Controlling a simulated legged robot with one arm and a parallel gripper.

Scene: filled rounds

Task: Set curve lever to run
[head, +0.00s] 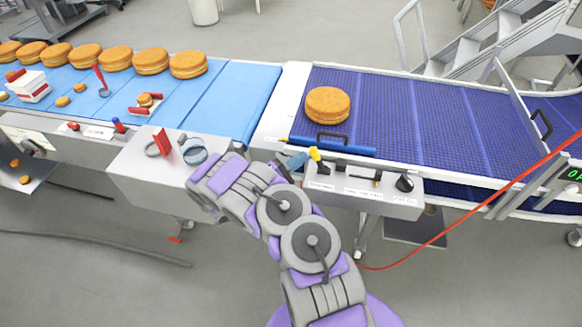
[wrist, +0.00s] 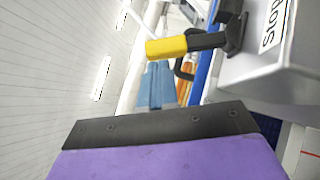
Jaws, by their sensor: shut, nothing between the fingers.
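A grey control box (head: 390,203) on the front of the dark blue conveyor carries a yellow-tipped lever (head: 317,157), a small dark lever (head: 377,178) and a black knob (head: 404,183). Their labels are too small to read, so I cannot tell which is named curve. In the wrist view the yellow-tipped lever (wrist: 185,45) has a black shaft and points left, close beyond my gripper. My gripper (head: 295,160) is shut and empty, just left of the yellow tip. Its blue-grey fingers (wrist: 157,88) show in the wrist view. They look apart from the lever, though contact is hard to judge.
A patty-like round (head: 327,105) lies on the dark blue belt (head: 420,115). More rounds (head: 118,58) line the light blue belt at left. A second control box (head: 150,170) with a red lever stands left of my arm. A red cable (head: 450,222) crosses at right.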

